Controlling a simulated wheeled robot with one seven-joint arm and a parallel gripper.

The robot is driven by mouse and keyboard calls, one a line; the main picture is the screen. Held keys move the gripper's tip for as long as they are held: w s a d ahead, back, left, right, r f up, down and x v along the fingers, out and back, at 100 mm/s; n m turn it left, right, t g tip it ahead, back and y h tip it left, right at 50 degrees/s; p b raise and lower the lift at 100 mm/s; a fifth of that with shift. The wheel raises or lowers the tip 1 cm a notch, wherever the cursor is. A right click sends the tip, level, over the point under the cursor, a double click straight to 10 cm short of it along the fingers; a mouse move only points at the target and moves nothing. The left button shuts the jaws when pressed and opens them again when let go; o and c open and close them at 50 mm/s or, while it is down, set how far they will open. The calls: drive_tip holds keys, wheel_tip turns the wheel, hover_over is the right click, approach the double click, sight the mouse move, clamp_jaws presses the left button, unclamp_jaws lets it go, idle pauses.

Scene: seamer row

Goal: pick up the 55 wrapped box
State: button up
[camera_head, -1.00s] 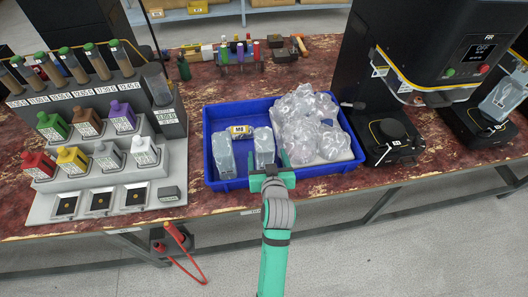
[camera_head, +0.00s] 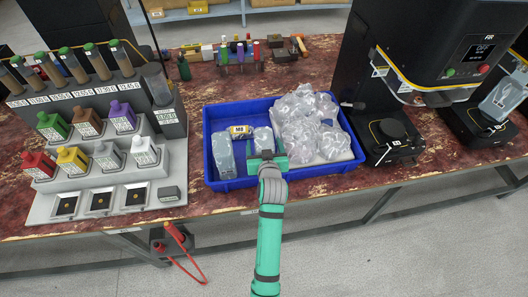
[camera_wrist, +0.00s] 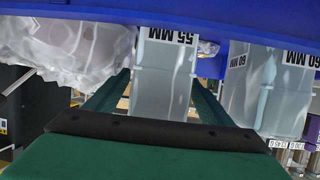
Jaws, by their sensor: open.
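The 55 wrapped box (camera_wrist: 165,70), pale and translucent with a "55 MM" label, shows in the middle of the wrist view. In the head view it (camera_head: 263,138) stands in the blue tray (camera_head: 211,165), its near part hidden by my gripper. My gripper (camera_head: 267,158) is over the tray's near side. In the wrist view the green fingers of my gripper (camera_wrist: 157,100) are apart, one on each side of the box. I cannot tell whether they touch it. The box marked "60 MM" (camera_wrist: 262,88) is just right of the right finger; it also shows in the head view (camera_head: 222,155).
Crumpled clear-wrapped bundles (camera_head: 310,125) fill the tray's right side. A small yellow-labelled item (camera_head: 240,131) lies behind the boxes. A bottle rack (camera_head: 95,150) stands left of the tray and a black machine (camera_head: 420,60) right.

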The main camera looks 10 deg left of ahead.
drive_tip(key=c, duration=1.3)
drive_tip(key=shift+c, duration=0.4)
drive_tip(key=shift+r, duration=0.2)
